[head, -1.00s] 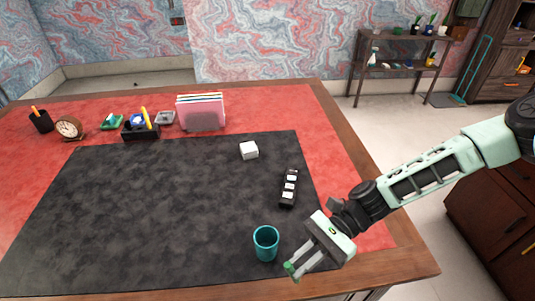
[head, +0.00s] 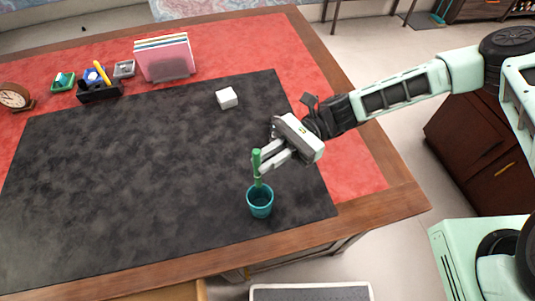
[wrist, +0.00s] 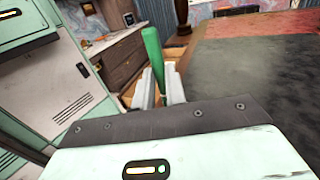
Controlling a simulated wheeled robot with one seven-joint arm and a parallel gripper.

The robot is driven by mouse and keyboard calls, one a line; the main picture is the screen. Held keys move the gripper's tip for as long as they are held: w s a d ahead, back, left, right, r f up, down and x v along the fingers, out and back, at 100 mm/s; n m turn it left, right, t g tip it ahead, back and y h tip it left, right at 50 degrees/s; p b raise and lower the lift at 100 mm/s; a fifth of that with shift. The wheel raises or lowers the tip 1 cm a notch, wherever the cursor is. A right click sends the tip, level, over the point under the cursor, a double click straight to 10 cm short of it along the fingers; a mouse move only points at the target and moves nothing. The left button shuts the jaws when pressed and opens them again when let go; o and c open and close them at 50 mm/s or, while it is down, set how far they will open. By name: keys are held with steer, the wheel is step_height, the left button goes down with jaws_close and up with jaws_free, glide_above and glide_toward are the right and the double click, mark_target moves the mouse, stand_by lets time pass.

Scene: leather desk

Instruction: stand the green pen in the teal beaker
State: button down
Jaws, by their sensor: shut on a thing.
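The green pen (head: 257,157) stands close to upright in my gripper (head: 264,165), whose fingers are shut on it. The teal beaker (head: 260,204) stands upright on the dark desk mat (head: 140,190), near its front right corner. The pen's lower end overlaps the beaker's mouth in the head view. I cannot tell how deep it reaches or whether it touches the beaker. In the wrist view the pen (wrist: 153,48) rises between the two pale fingers, leaning slightly; the beaker does not show there.
A white block (head: 227,98) lies on the mat beyond my gripper. At the back stand a file holder (head: 165,62), a black organizer (head: 100,92), small trays and a clock (head: 15,97). The mat's left and middle are clear. The desk's wooden edge (head: 300,243) runs just in front of the beaker.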

step_height(320, 180, down, 10)
steer(key=b, duration=0.6)
steer(key=shift+f+b, duration=0.25)
steer(key=shift+b, duration=0.05)
stand_by(0.3)
steer(key=c, duration=1.4)
jaws_free()
steer(key=shift+o, duration=0.2)
steer(key=shift+d, duration=0.1)
steer(key=b+v, duration=0.4)
steer(key=v, duration=1.3)
steer(key=shift+w, duration=0.15)
